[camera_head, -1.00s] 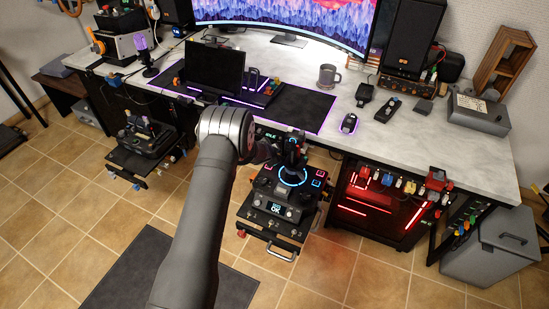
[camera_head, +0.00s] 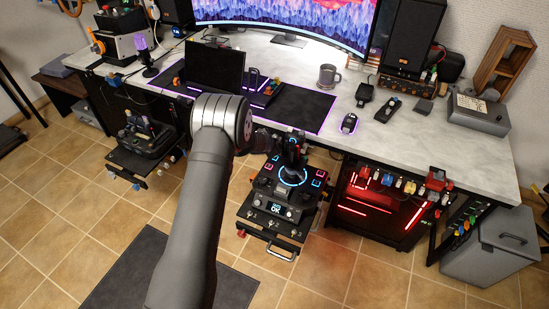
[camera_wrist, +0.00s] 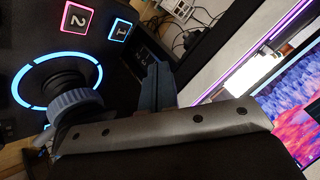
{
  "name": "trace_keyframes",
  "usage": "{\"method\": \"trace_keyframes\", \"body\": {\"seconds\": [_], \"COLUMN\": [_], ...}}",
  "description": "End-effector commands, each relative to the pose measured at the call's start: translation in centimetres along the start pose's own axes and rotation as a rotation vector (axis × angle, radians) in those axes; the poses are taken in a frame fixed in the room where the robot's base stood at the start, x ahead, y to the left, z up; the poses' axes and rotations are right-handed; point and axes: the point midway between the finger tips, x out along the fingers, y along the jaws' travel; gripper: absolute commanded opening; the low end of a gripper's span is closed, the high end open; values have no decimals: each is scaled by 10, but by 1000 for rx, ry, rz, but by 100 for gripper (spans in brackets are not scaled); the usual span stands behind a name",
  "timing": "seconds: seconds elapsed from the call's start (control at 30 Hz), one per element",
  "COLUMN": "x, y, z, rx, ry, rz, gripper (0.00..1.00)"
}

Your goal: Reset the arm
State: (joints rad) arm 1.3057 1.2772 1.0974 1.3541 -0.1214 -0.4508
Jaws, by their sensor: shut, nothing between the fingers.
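My arm (camera_head: 195,215) reaches up from the bottom of the head view, its rounded joint (camera_head: 222,120) in front of the desk. My gripper (camera_wrist: 155,72) shows in the wrist view as dark fingers held together above a grey bolted bar; it is shut and empty. In the head view the gripper is dark and mostly hidden near the joystick. The joystick panel (camera_head: 268,203) has a glowing blue ring around its stick (camera_head: 292,158). The ring (camera_wrist: 20,100) also shows in the wrist view, with a ribbed blue-grey collar (camera_wrist: 75,104) beside my gripper.
A grey desk (camera_head: 420,150) carries a monitor, a dark screen (camera_head: 214,68), a mug (camera_head: 328,76) and a mouse (camera_head: 348,123). Another control panel (camera_head: 146,140) stands left of my arm. A red-lit case (camera_head: 375,205) is under the desk. Tiled floor is open at lower right.

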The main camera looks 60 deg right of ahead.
Motion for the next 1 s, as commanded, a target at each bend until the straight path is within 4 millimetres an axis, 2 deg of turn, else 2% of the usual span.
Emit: {"method": "trace_keyframes", "body": {"seconds": [0.27, 0.57, 1.0], "x": [2, 19, -14], "y": [1, 14, -10], "z": [1, 13, -11], "rx": [0, -2, 3], "ry": [0, 0, 1], "rz": [1, 1, -1], "gripper": [0, 0, 0]}}
